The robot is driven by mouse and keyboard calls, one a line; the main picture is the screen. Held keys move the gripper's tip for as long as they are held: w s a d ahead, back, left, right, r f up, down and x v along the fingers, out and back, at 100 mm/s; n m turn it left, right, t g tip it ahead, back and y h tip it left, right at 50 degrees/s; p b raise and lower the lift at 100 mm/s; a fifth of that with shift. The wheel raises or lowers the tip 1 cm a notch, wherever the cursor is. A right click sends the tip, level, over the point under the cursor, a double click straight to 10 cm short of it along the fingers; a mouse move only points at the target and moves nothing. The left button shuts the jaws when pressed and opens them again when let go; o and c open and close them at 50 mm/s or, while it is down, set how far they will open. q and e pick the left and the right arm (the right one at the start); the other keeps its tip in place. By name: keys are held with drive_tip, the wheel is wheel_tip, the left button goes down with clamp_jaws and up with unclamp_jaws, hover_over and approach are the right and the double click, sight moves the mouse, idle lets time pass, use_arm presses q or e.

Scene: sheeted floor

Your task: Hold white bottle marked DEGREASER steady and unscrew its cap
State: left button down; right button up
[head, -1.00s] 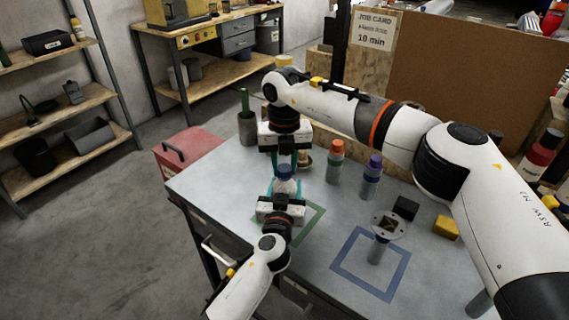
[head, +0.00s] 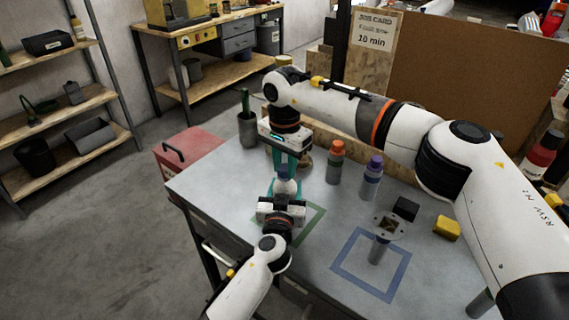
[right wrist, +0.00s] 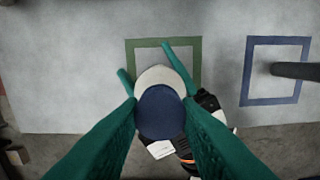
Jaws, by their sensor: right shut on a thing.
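The white bottle (head: 286,187) stands on the grey bench top within the green square outline (head: 310,228). Its dark blue cap (right wrist: 160,113) faces up in the right wrist view, with the pale bottle shoulder (right wrist: 163,76) behind it. No lettering is readable. My left gripper (head: 285,190) comes from the front with a teal finger on each side of the bottle body, shut on it. My right gripper (head: 284,168) points down from above, its green fingers shut on the cap. The fingers partly hide the cap and bottle in the head view.
An orange-capped bottle (head: 335,163) and a purple-capped bottle (head: 371,178) stand to the right. A disc-topped post (head: 389,227) stands at the blue square outline (head: 338,265). A black block (head: 405,208) and yellow block (head: 447,228) lie beyond.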

sight(285, 168)
drive_tip(key=n, duration=0.5)
drive_tip(key=shift+r, duration=0.2)
idle(0.4)
drive_tip(key=shift+r, duration=0.95)
drive_tip(key=shift+r, duration=0.1)
drive_tip(key=shift+r, duration=1.9)
use_arm(q)
drive_tip(key=shift+c, duration=2.4)
unclamp_jaws()
